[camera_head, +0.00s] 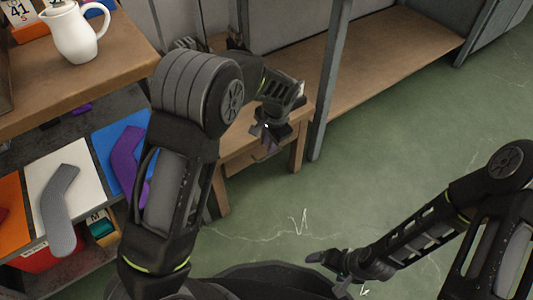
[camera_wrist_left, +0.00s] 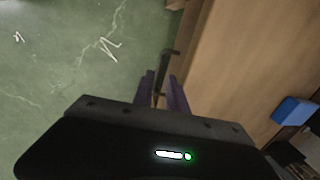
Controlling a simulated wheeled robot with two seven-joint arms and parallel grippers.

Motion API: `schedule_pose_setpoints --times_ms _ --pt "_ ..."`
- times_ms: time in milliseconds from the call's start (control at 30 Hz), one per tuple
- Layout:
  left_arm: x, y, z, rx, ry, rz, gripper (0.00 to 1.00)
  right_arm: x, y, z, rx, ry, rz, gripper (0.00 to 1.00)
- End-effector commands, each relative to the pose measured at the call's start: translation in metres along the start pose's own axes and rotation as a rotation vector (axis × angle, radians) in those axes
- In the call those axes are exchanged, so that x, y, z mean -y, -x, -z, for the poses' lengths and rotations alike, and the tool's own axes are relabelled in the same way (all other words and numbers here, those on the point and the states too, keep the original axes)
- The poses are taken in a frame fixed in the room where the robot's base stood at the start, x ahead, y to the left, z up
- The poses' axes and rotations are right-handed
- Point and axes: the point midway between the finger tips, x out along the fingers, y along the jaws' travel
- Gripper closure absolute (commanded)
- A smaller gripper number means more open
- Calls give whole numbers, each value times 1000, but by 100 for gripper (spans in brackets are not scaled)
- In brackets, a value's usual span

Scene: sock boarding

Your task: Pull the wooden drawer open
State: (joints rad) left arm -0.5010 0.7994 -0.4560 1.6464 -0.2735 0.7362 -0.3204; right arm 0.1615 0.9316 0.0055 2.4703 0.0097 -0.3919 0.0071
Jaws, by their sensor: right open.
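The small wooden table with the drawer (camera_head: 243,160) stands at the upper middle of the head view, partly hidden by my left arm. In the left wrist view its wooden surface (camera_wrist_left: 235,60) fills the right side. My left gripper (camera_head: 266,132) is at the drawer front. In the left wrist view its two purple-grey fingers (camera_wrist_left: 162,82) are apart, with the handle's end showing between them; contact cannot be told. My right gripper (camera_head: 328,272) is open and empty, low over the floor.
A wooden counter with a white jug (camera_head: 77,35) is at upper left. Below it, a shelf holds a grey sock form (camera_head: 58,205) and a purple one (camera_head: 127,160). A grey post (camera_head: 328,80) stands right of the table. Green floor (camera_head: 290,205) is clear in front.

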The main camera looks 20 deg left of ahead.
Motion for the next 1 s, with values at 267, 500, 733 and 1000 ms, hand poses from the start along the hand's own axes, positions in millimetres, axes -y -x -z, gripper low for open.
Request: schedule_pose_setpoints --times_ms 267,500,733,1000 --pt "-1 -47 -1 2 0 0 82 -7 -23 1 -9 -1 0 8" --pt "0 -68 0 0 0 0 82 -9 -29 3 -13 -2 1 8" --pt "0 -68 0 -1 0 0 82 -9 -29 3 -13 -2 1 8" --pt "0 -68 0 0 0 0 100 -9 -29 3 -13 -2 1 8"
